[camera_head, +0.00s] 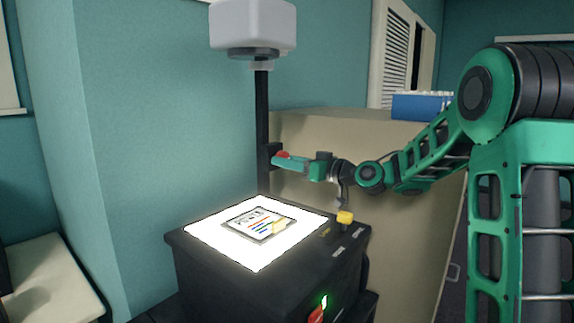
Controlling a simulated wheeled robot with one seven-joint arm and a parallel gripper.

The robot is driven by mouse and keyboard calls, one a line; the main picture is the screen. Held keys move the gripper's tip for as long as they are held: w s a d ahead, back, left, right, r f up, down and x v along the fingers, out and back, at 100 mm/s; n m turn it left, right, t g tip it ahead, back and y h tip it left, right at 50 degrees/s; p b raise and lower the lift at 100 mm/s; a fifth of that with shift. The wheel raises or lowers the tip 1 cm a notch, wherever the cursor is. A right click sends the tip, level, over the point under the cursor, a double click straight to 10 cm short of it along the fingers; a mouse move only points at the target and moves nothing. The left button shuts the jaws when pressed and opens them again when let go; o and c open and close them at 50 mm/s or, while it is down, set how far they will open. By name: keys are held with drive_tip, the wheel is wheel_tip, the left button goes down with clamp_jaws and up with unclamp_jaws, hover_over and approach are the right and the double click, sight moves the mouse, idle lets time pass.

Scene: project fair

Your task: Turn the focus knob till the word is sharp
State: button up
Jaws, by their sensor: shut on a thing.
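The overhead projector (200,262) is a black box with a bright, lit glass top. A black post (261,110) rises behind it and carries a pale head (253,25). A red knob (284,154) shows beside the post, about midway up. My gripper (281,162) reaches in from the right and is shut on this knob; its fingers hide part of it. A printed sheet (262,224) with dark lettering and coloured lines lies on the glass. The projected word is not in view, so its sharpness cannot be told.
A beige cabinet (410,225) stands behind, with a blue box (420,106) on top.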

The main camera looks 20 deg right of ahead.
drive_tip(key=m, duration=0.4)
drive_tip(key=shift+w+d+r, duration=0.1)
drive_tip(key=o, duration=1.1)
drive_tip(key=shift+c, duration=0.2)
drive_tip(key=s+a+r, duration=0.5)
drive_tip(key=a+r, duration=0.5)
drive_tip(key=shift+s+r, duration=0.4)
